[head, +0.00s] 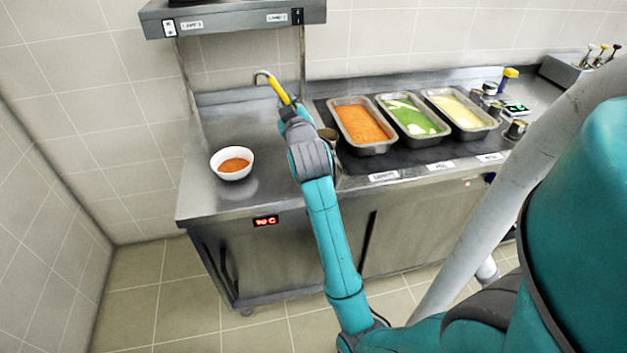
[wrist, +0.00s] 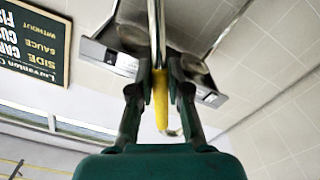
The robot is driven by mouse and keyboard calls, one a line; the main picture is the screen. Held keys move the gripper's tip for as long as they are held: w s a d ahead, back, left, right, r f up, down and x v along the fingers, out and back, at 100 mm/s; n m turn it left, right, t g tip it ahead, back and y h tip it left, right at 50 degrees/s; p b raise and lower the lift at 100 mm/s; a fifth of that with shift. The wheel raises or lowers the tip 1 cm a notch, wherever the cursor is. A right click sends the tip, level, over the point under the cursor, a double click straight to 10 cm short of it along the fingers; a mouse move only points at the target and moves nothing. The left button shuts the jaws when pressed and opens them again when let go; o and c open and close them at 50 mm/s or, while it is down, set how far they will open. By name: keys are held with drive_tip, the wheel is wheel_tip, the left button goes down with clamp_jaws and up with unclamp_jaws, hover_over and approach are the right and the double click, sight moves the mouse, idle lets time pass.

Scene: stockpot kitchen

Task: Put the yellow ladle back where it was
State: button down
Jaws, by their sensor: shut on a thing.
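My gripper (head: 288,108) is shut on the yellow ladle (head: 278,90) above the back of the counter, left of the food pans. The ladle's yellow handle tilts up to the left and ends in a grey metal hook. In the wrist view the yellow handle (wrist: 161,98) stands between my two fingers (wrist: 160,90). The ladle's bowl is hidden or cannot be made out. A round metal vessel (head: 328,134) shows partly behind my wrist, beside the orange pan.
Pans of orange (head: 391,140), green (head: 442,133) and pale yellow (head: 491,127) food stand to the right. A white bowl (head: 233,176) of orange food sits on the left counter. A metal shelf (head: 235,20) hangs above. Several handled tools stand in a rack (head: 572,75) at far right.

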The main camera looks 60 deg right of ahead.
wheel_tip(320, 180, down, 10)
drive_tip(key=shift+s, duration=0.15)
idle(0.4)
drive_tip(key=shift+f, duration=0.15)
drive_tip(key=c, duration=1.1)
unclamp_jaws()
drive_tip(key=shift+c, duration=0.2)
